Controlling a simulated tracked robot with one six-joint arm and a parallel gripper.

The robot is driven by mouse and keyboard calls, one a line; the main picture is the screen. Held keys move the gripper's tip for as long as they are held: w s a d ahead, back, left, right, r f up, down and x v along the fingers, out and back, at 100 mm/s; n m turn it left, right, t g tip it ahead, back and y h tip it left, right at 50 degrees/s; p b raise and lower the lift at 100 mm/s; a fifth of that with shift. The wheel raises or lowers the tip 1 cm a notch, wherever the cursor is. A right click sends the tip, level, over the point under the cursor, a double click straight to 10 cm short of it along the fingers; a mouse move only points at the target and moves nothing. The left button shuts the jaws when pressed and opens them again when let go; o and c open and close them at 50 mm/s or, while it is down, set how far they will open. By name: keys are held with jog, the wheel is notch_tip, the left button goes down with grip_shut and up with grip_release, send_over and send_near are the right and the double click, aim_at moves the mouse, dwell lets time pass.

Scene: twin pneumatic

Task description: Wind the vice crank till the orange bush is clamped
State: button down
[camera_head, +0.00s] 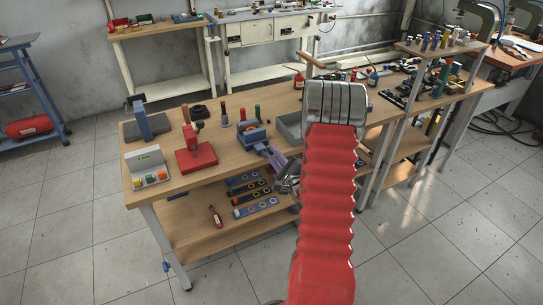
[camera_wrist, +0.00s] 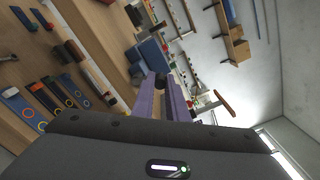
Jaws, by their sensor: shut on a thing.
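The blue vice (camera_head: 251,136) stands near the front edge of the wooden workbench (camera_head: 215,171); it also shows in the wrist view (camera_wrist: 151,55). My gripper (camera_head: 263,149) has purple fingers and reaches in at the vice's front side. In the wrist view my gripper (camera_wrist: 160,78) is shut on the dark crank end (camera_wrist: 149,81) in front of the vice. The fingers hide most of the crank, so its angle cannot be told. I cannot make out the orange bush or the gap between the jaws in either view.
A red stand (camera_head: 196,155) and a grey button box (camera_head: 147,168) stand left of the vice. A grey open bin (camera_head: 289,127) is close on its right. The lower shelf (camera_head: 205,230) holds several dark and blue strips. The floor in front is clear.

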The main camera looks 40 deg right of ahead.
jog(key=shift+f, duration=0.3)
jog(key=c, duration=2.2)
grip_release()
jog(key=o, duration=0.5)
jog(key=shift+r, duration=0.15)
jog(key=shift+c, duration=0.2)
jog(key=v, duration=1.4)
jog(key=shift+w, duration=0.1)
